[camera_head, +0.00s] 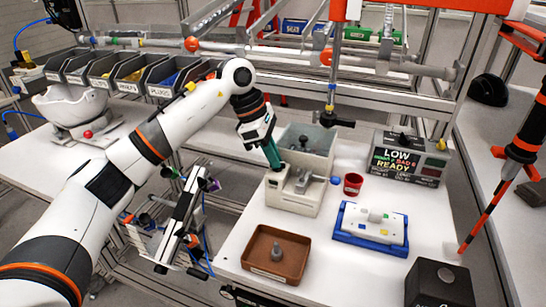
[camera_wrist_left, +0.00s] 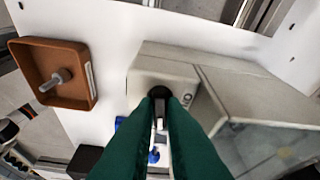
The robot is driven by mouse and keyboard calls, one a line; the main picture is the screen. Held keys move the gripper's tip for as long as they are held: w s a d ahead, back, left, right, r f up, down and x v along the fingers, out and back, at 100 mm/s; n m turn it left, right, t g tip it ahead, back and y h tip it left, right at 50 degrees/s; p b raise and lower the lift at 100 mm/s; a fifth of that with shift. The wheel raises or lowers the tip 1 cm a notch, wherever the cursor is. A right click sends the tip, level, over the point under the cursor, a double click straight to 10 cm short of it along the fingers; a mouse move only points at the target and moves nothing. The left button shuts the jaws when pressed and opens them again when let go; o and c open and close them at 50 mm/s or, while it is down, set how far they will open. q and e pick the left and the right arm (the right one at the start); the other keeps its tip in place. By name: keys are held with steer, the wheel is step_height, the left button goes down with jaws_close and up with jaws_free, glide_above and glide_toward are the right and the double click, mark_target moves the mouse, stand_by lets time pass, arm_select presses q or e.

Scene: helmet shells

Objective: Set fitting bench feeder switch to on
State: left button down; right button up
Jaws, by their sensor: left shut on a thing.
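The feeder (camera_head: 292,200) is a pale grey box with a hopper on the white bench, right of the middle in the head view. Its grey housing (camera_wrist_left: 222,95) fills the right of the left wrist view. My left gripper (camera_head: 274,163) reaches down to the feeder's left top edge. In the left wrist view its green fingers (camera_wrist_left: 160,98) are shut on the small black switch (camera_wrist_left: 159,92) on the housing. The fingers cover much of the switch, so I cannot tell its setting. Dark lettering beside it is only partly readable. My right gripper is not in view.
A brown tray (camera_head: 262,262) with a grey part stands in front of the feeder. A red cup (camera_head: 352,184), a blue tray (camera_head: 345,235) with a white fixture and a display box (camera_head: 408,160) reading "READY" stand to its right. Part bins (camera_head: 125,68) line the back left.

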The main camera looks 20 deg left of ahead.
arm_select(q)
steer(key=n+t+b, duration=0.1)
steer(key=n, duration=0.1)
steer(key=n+b, duration=0.1)
steer(key=n, duration=0.1)
steer(key=shift+s+n+t, duration=0.15)
steer(key=shift+n+t, duration=0.15)
steer(key=shift+t, duration=0.1)
steer(key=n+b, duration=0.1)
steer(key=n+t+y, duration=0.1)
steer(key=n, duration=0.1)
steer(key=n+b, duration=0.1)
steer(key=shift+s+d+n+y+b, duration=0.15)
steer(key=shift+d+n+y+b, duration=0.1)
steer(key=shift+n+y+b, duration=0.05)
steer(key=n+b, duration=0.1)
steer(key=n, duration=0.1)
steer(key=n+t+y+b, duration=0.1)
steer(key=n, duration=0.1)
steer(key=shift+s+d+y, duration=0.1)
steer(key=shift+d+y, duration=0.05)
steer(key=shift+y, duration=0.15)
steer(key=shift+d+r+n+y+b, duration=0.15)
steer(key=shift+n+y+b, duration=0.4)
steer(key=shift+n, duration=0.75)
steer(key=c, duration=1.8)
jaws_free()
